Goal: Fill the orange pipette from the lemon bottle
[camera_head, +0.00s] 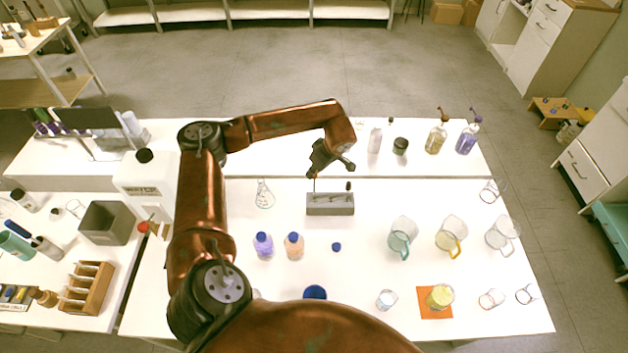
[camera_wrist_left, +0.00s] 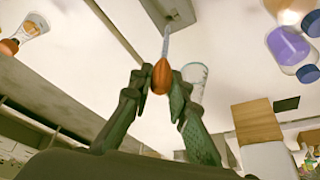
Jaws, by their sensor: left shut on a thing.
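My left gripper (camera_head: 318,172) is above the grey block stand (camera_head: 330,205) in the head view. In the left wrist view its fingers (camera_wrist_left: 155,85) are shut on the orange pipette (camera_wrist_left: 161,77), around its orange bulb. The pipette's thin tip points toward the stand; I cannot tell whether it is clear of it. A bottle of orange liquid with a blue cap (camera_head: 294,246) stands in front of the stand, beside a purple one (camera_head: 263,244). I cannot tell which bottle is the lemon one. My right gripper is not in view.
A conical flask (camera_head: 264,195) stands left of the stand. Jugs, including a yellow-handled one (camera_head: 450,234), stand at right. A beaker of yellow stuff (camera_head: 440,297) is on an orange mat (camera_head: 433,314). My arm hides part of the table.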

